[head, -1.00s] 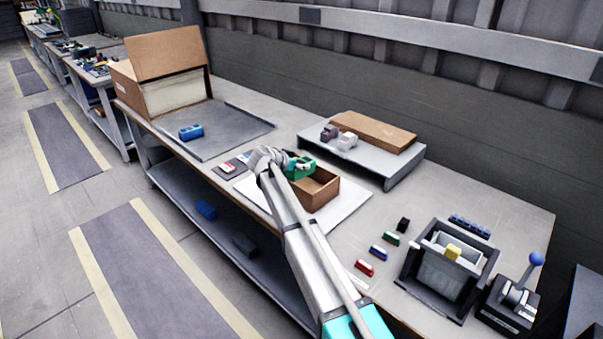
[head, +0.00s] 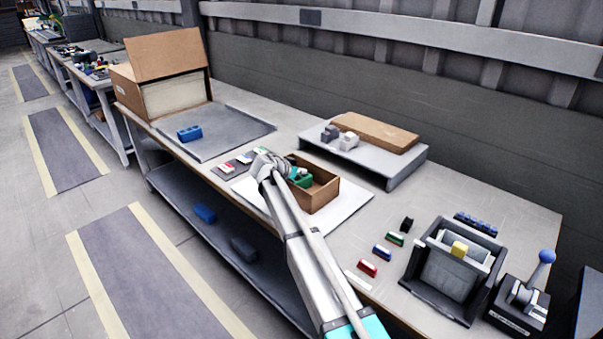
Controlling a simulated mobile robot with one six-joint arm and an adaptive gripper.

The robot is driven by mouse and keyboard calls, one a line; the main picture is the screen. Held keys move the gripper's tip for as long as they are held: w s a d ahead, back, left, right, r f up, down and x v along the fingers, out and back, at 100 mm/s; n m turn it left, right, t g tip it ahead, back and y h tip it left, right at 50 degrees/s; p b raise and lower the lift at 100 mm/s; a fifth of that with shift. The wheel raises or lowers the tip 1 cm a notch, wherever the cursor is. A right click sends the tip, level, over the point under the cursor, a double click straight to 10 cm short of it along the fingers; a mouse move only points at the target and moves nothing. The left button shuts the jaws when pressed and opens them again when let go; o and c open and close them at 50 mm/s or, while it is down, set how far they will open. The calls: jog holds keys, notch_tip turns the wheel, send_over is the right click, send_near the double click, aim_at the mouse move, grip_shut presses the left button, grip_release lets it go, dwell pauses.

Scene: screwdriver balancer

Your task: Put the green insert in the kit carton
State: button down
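The kit carton (head: 325,195) is a small open brown box on a white mat on the workbench. The green insert (head: 302,180) shows inside its left part, below the rim, partly covered by my gripper and the near wall. My gripper (head: 287,168) is at the left side of the carton, right beside the insert. Its fingers are small and mostly hidden behind my wrist, so I cannot tell whether they are open or shut on the insert.
A grey riser (head: 375,160) with a brown flat box and two small blocks stands behind the carton. Small coloured blocks (head: 382,253), a dark fixture (head: 455,270) and a blue-knobbed lever (head: 546,257) are to the right. A grey tray (head: 235,135) with a blue block is at left.

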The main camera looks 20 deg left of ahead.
jog(key=shift+f, duration=0.1)
jog(key=shift+f+b, duration=0.3)
jog(key=shift+b, duration=0.05)
jog(key=shift+f, duration=0.25)
grip_release()
dwell(0.4)
jog(key=shift+r, duration=0.25)
